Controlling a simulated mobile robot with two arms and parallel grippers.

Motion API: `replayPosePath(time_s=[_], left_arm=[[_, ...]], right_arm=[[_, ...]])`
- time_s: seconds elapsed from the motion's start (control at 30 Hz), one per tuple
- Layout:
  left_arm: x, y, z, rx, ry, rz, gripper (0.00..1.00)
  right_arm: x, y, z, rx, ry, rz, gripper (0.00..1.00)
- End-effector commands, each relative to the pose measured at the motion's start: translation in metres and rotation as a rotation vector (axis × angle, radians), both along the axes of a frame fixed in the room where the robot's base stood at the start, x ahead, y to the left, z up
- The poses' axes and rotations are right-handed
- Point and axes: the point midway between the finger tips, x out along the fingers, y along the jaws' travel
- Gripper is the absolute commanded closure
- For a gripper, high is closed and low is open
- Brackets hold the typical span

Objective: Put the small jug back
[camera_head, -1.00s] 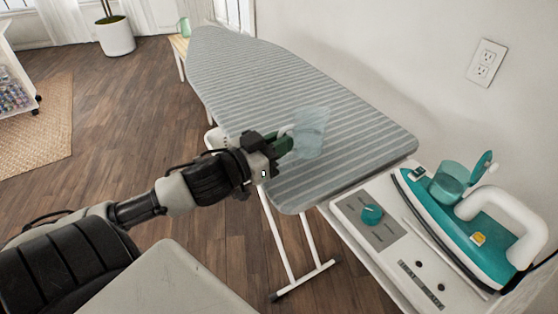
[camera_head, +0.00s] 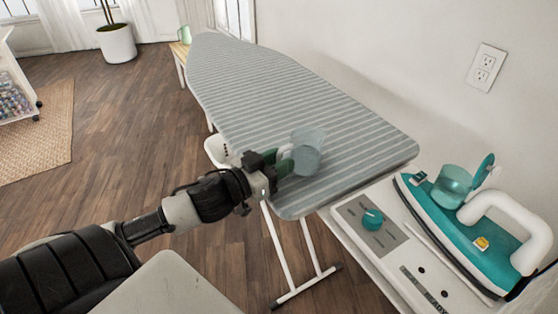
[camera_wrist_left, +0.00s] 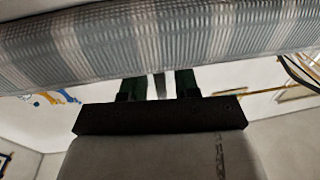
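The small jug (camera_head: 308,145) is a pale, see-through blue vessel in the head view, over the near part of the striped ironing board. It looks tilted. My left gripper (camera_head: 285,161) reaches in from the left and holds it at its handle side. In the left wrist view, the green fingers (camera_wrist_left: 160,85) stand close around a thin pale piece, which looks like the handle. The jug's body does not show clearly there. I cannot tell whether the jug touches the board. My right gripper is not in view.
The ironing board (camera_head: 250,85) runs from back left to front right; its edge fills the top of the wrist view. A teal and white iron (camera_head: 480,235) stands on a white surface with a teal knob (camera_head: 373,218). A white basket-like thing (camera_head: 215,150) is beside the board.

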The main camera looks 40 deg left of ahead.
Motion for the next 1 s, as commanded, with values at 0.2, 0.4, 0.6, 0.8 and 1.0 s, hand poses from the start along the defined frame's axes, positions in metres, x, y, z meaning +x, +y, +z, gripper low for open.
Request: replayPosePath(time_s=[0.2, 0.4, 0.6, 0.8, 1.0], left_arm=[[0.0, 0.0, 0.0, 0.0, 0.0, 0.0, 0.63], [-0.003, 0.001, 0.001, 0.0, 0.002, 0.0, 0.63], [-0.023, 0.006, 0.0, -0.002, 0.005, 0.001, 0.63], [-0.052, 0.013, 0.0, -0.003, 0.005, 0.002, 0.63], [-0.08, 0.021, 0.001, -0.003, 0.004, 0.002, 0.63]], right_arm=[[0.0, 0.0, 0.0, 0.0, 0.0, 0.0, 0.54], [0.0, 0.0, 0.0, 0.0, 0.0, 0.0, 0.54], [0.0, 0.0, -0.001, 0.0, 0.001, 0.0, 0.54], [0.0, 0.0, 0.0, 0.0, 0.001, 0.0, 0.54], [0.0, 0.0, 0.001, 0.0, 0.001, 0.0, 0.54]])
